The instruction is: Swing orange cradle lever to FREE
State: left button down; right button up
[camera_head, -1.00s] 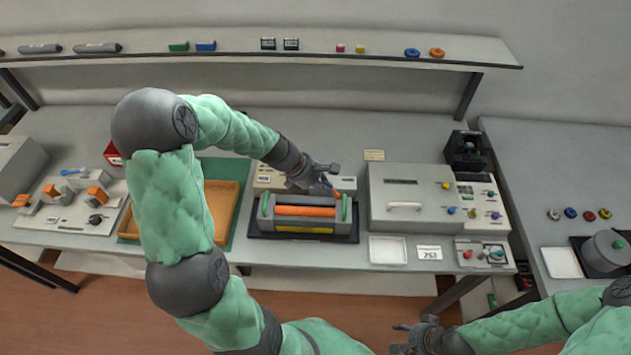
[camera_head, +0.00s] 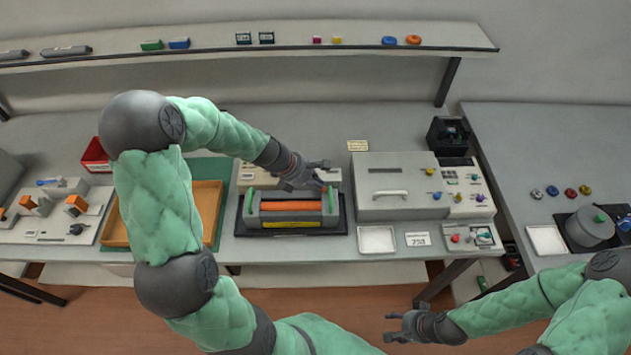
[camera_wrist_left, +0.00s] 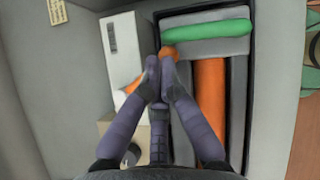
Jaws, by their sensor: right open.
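The cradle (camera_head: 290,222) is a grey unit on a black tray with an orange roller (camera_head: 292,206) and green end handles. The orange lever knob (camera_head: 325,188) is at its back right corner; the knob also shows in the left wrist view (camera_wrist_left: 168,51). My left gripper (camera_head: 322,174) is over that corner. In the left wrist view its fingertips (camera_wrist_left: 160,68) are drawn together right at the knob. I cannot tell whether any of the lever is between them; the fingers hide part of it. My right gripper (camera_head: 392,326) is open and empty, low in front of the table.
A grey machine (camera_head: 398,205) with a handle stands right of the cradle, with a white tray (camera_head: 377,239) in front. An orange tray (camera_head: 207,205) lies left, partly behind my left arm. A shelf (camera_head: 350,38) runs above the back.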

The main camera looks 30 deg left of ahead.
pick_arm(q)
jog(key=shift+w+d+n, duration=0.2)
jog(key=shift+n, duration=0.4)
jog(key=shift+w+d+n+t+y, duration=0.35)
jog(key=shift+w+n+t+y, duration=0.15)
jog(key=shift+n+y, duration=0.4)
jog(key=n, duration=0.1)
jog(key=w+n+y, duration=0.1)
jog(key=n+b, duration=0.1)
jog(key=shift+w+d+t+y, duration=0.25)
jog(key=shift+w+t+y, duration=0.05)
jog(key=shift+w, duration=0.1)
jog(key=shift+w+n+y, duration=0.4)
jog(key=shift+n+y, duration=0.1)
jog(key=shift+n, duration=0.5)
jog(key=shift+s+a, duration=0.1)
jog(key=shift+a, duration=0.1)
jog(key=shift+s+a, duration=0.4)
jog(key=shift+s, duration=0.1)
jog(key=shift+r, duration=0.1)
